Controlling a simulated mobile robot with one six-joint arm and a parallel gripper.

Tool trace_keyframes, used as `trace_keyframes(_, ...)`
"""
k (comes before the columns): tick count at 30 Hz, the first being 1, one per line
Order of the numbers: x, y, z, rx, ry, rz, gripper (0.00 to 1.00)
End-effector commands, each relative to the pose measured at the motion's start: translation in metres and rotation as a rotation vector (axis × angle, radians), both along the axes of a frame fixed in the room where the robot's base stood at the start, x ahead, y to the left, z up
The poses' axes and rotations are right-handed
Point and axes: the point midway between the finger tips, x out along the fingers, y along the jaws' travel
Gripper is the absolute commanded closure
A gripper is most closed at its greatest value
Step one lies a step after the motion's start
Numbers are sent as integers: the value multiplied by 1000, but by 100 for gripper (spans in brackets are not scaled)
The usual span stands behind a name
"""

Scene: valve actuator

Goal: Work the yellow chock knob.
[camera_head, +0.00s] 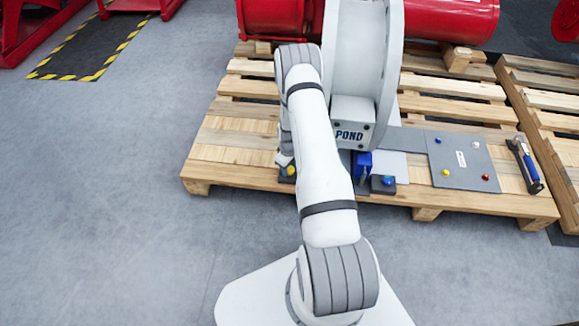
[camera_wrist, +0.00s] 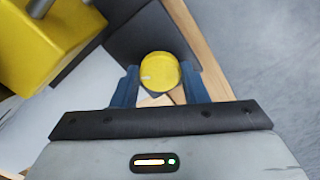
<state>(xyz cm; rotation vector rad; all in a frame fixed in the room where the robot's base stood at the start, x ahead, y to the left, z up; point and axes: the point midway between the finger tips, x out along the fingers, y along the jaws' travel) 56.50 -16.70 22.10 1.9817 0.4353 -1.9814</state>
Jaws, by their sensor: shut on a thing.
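The yellow chock knob (camera_wrist: 160,71) is a round yellow cap with a small white mark near its left edge in the wrist view. My gripper (camera_wrist: 160,82) has its two blue fingers on either side of the knob, shut on it. In the head view the yellow knob (camera_head: 291,170) shows small at the pallet's front edge, left of my arm. My arm and wrist hide most of the gripper there.
A yellow block (camera_wrist: 45,40) stands close by at upper left in the wrist view. In the head view, a blue knob (camera_head: 388,181) on a dark block, a grey panel (camera_head: 462,163) with several small knobs and a tool (camera_head: 525,165) lie on the wooden pallet (camera_head: 235,150). Floor at left is clear.

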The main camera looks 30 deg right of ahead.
Motion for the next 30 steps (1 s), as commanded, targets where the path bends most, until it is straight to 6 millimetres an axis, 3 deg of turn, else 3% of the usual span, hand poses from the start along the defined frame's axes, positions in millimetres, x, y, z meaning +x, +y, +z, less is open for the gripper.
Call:
trace_keyframes(11, 0, 1, -1, 1, 2, -187, 83)
trace_keyframes(30, -1, 1, -1, 1, 3, -788, 83)
